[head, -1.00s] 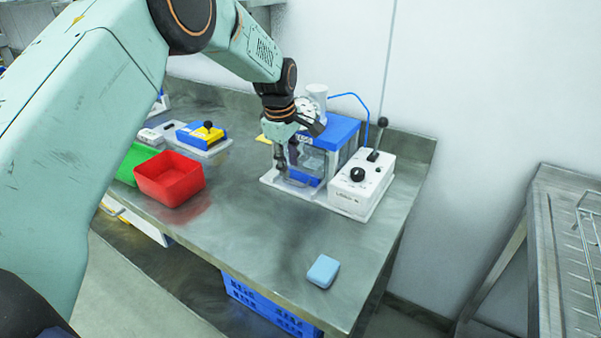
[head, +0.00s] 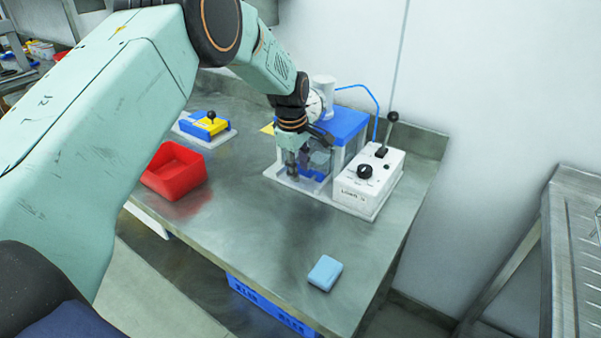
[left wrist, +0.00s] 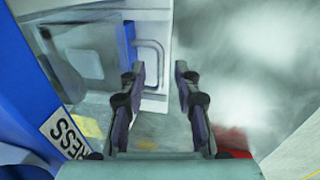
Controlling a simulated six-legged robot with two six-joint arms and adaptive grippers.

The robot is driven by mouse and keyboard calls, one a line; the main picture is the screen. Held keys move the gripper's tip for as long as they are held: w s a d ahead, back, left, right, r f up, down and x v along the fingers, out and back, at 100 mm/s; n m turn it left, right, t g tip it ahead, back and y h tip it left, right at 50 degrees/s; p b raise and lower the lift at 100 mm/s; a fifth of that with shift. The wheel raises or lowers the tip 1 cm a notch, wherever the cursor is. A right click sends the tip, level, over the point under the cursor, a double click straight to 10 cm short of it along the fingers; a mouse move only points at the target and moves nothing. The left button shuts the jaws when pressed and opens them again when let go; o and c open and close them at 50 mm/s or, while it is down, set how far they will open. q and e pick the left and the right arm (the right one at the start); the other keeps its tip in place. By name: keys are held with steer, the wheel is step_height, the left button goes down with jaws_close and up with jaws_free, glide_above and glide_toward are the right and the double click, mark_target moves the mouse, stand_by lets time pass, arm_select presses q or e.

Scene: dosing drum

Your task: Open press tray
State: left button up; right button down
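The press (head: 346,126) is a blue-topped, clear-sided unit on a white base at the back of the steel bench; its PRESS label (left wrist: 64,134) shows in the left wrist view. A blue part low in its front, perhaps the tray (head: 313,175), is partly hidden by my gripper. My left gripper (head: 293,172) points down at the press's front left. In the left wrist view its fingers (left wrist: 160,70) are apart with nothing between them. A pale U-shaped handle (left wrist: 158,52) shows just beyond the fingertips, nearer the left one. Contact cannot be told. My right gripper is not in view.
A white control box (head: 368,180) with a black knob and lever stands right of the press. A red bin (head: 174,172) and a blue-yellow device (head: 205,125) stand to the left. A light-blue block (head: 325,272) lies near the front edge. The bench between is clear.

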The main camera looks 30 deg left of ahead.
arm_select(q)
step_height(320, 180, down, 2)
steer(key=shift+w+d, duration=0.15)
steer(key=shift+r, duration=0.1)
steer(key=shift+c, duration=0.6)
steer(key=shift+w+f, duration=0.15)
steer(key=shift+f, duration=0.05)
steer(key=c, duration=0.3)
steer(key=shift+s+r, duration=0.15)
steer(key=shift+s, duration=0.05)
jaws_close()
steer(key=shift+s, duration=0.1)
